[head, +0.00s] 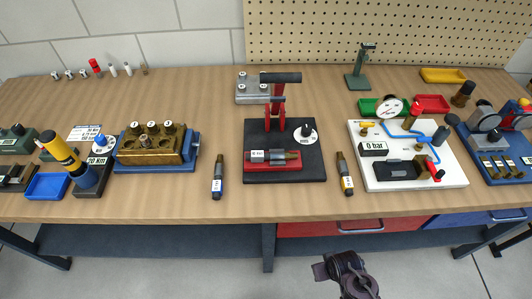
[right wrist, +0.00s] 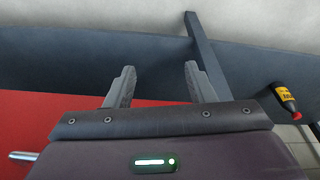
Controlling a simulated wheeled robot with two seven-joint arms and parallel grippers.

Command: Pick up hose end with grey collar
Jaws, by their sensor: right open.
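A blue hose (head: 429,146) runs over the white board (head: 456,178) at the right of the bench in the head view. A dark grey cylinder (head: 440,136) stands by its right side. I cannot make out for certain a hose end with a grey collar. My right gripper (head: 335,268) is in front of the bench, below the table edge, apart from everything on top. In the right wrist view it (right wrist: 160,84) is open, with nothing between its fingers. My left gripper is not in view.
A red drawer (head: 330,228) is under the bench near my right gripper. Two dark tubes, one left (head: 218,178) and one right (head: 345,174), flank a black press base (head: 312,168). A dark bottle (right wrist: 284,98) with a yellow label shows in the wrist view. Bare wood lies along the front edge.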

